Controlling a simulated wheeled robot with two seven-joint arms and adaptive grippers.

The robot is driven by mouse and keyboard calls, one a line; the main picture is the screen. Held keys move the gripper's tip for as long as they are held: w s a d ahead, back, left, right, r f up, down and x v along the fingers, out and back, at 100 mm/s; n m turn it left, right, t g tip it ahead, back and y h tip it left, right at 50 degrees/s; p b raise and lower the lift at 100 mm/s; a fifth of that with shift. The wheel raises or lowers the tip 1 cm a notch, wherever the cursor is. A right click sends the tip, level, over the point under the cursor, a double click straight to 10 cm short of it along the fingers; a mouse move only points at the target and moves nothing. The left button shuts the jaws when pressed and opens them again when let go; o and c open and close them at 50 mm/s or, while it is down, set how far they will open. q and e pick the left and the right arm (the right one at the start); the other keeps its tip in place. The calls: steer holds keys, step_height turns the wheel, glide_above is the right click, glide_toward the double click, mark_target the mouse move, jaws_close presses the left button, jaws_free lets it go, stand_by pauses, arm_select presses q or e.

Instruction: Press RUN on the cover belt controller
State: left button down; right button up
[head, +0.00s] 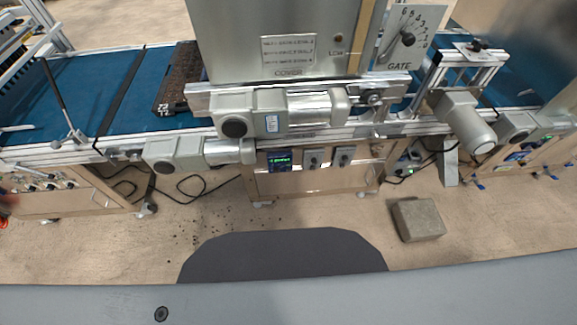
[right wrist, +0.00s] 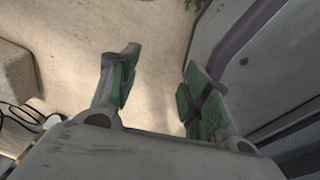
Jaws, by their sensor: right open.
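The cover belt controller (head: 280,161) is a small dark box with a lit green display on the beige cabinet below the belt, in the middle of the head view. Its buttons are too small to read. Two grey switch boxes (head: 313,158) sit to its right on the same cabinet. My right gripper (right wrist: 155,88) shows in the right wrist view, open and empty, with green pads, above the beige floor. Neither gripper shows in the head view, and the controller does not show in the right wrist view.
The COVER hopper (head: 285,45) and a grey motor (head: 235,127) stand above the controller. Another motor (head: 175,152) juts out at its left. A grey block (head: 418,219) lies on the floor at right. Dark crumbs and cables lie at left. A tray (head: 178,78) sits on the blue belt (head: 75,85).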

jaws_close()
stand_by(1.3)
